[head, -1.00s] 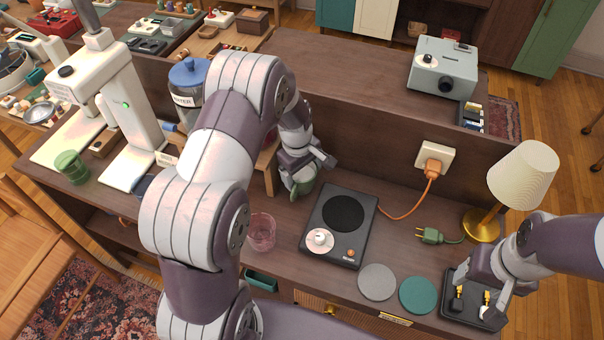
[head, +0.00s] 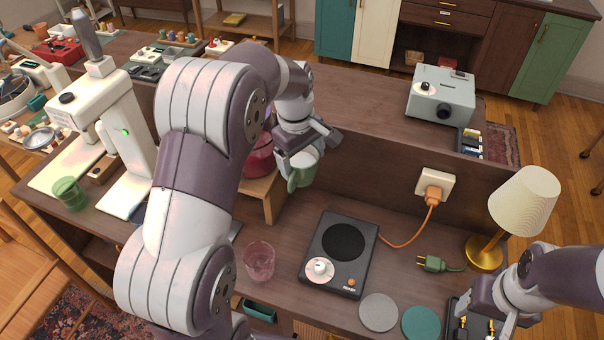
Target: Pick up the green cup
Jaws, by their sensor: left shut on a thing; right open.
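The green cup (head: 302,172) is held in my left gripper (head: 306,154), which is shut on it. The cup hangs above the dark counter, beside the wooden stand (head: 262,192) and behind the hot plate. The gripper's fingers and wrist hide part of the cup. A separate green glass tumbler (head: 69,193) stands at the far left, by the white coffee machine.
A raised back panel (head: 375,160) borders the counter.

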